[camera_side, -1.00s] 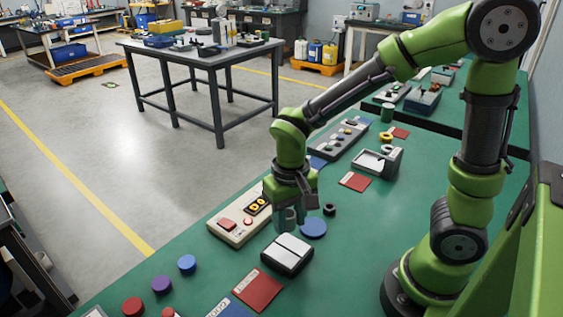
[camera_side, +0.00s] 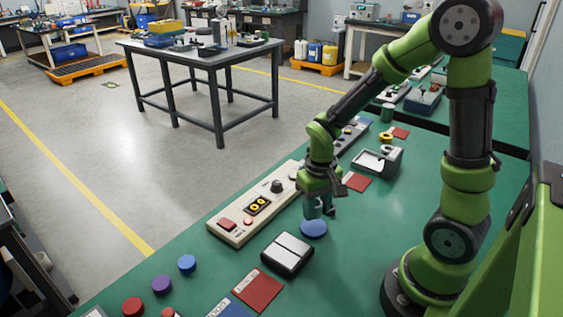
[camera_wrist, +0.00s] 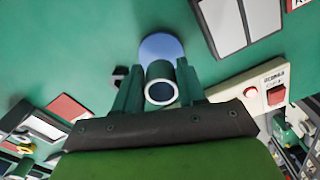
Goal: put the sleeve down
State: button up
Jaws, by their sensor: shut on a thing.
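My gripper (camera_side: 320,212) is shut on the sleeve and points down over the green bench. In the wrist view, the sleeve (camera_wrist: 160,86) is a short dark teal tube with a pale rim and open bore, between the two fingers of my gripper (camera_wrist: 159,88). In the side view, the sleeve is mostly hidden by the fingers. A round blue disc (camera_side: 313,230) lies flat on the bench just below the gripper. The disc also shows in the wrist view (camera_wrist: 160,46), partly behind the sleeve. I cannot tell whether the sleeve touches the disc.
A beige control box (camera_side: 238,222) with a display and buttons stands left of the gripper. A black-edged box with white plates (camera_side: 287,252) is in front, beside a red mat (camera_side: 258,290). A grey tray-like fixture (camera_side: 376,161) stands behind. Bench right of the disc is clear.

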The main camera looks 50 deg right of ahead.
aim_at(315, 227)
jog(key=shift+f, duration=1.85)
jog(key=shift+f, duration=0.15)
jog(key=o, duration=1.2)
notch_tip(315, 227, up, 12)
jog(key=s+a+r+t+y, duration=0.1)
jog(key=s+a+r+t, duration=0.1)
jog(key=r, duration=0.3)
jog(key=s+a+r+t+y, duration=0.1)
jog(key=s+a+r+t, duration=0.2)
jog(key=a+r+t, duration=0.2)
jog(key=shift+r+n, duration=0.3)
jog(key=shift+r, duration=0.2)
jog(key=shift+w, duration=0.1)
